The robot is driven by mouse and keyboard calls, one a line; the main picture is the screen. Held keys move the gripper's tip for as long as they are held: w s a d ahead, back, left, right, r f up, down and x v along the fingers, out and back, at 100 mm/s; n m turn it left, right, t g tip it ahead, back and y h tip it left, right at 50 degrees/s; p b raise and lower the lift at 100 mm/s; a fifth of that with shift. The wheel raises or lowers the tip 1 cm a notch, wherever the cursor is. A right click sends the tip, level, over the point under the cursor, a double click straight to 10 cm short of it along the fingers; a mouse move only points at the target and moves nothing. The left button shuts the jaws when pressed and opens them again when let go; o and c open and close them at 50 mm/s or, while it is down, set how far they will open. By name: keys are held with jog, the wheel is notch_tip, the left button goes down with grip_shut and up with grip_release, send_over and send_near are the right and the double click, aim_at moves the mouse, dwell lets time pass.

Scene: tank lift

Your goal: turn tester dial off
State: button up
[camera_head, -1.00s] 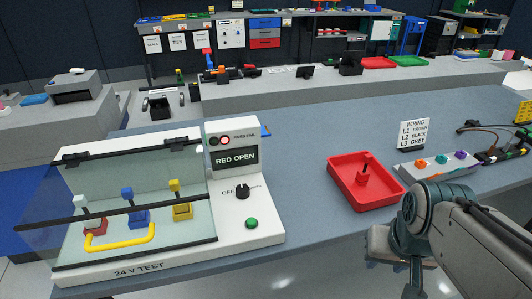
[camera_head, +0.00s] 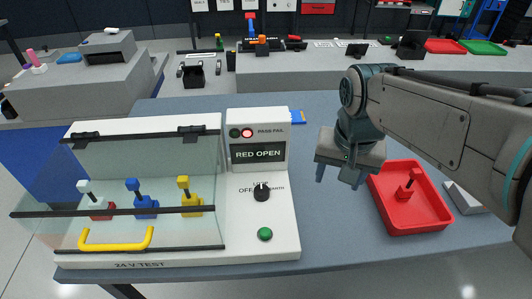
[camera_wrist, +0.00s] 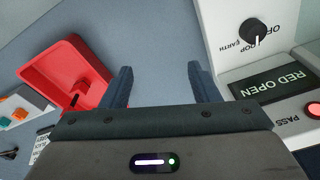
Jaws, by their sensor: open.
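The 24 V tester (camera_head: 278,222) is a white unit on the blue-grey bench. Its black dial (camera_head: 262,192) sits below the RED OPEN display (camera_head: 258,152), with OFF and EARTH markings partly readable beside it. The dial also shows in the wrist view (camera_wrist: 256,34), its white pointer mark turned towards the lower edge there. A red lamp (camera_head: 246,133) is lit above the display, and a green button (camera_head: 265,234) is below the dial. My gripper (camera_head: 340,174) is open and empty, to the right of the tester and apart from the dial. Its fingers (camera_wrist: 158,82) point down over bare bench.
A red tray (camera_head: 400,224) holding a red part (camera_head: 407,187) lies right of my gripper. Bare bench separates tray and tester.

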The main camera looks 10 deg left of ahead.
jog(key=w+a+r+g, duration=0.1)
jog(key=w+a+r, duration=0.15)
jog(key=a, duration=0.55)
jog(key=m+h, duration=0.1)
send_near(261, 189)
jog(key=shift+g, duration=0.4)
jog(key=f, duration=0.9)
jog(key=shift+w+d, duration=0.2)
jog(key=shift+d, duration=0.05)
jog(key=shift+r, duration=0.1)
jog(key=c, duration=1)
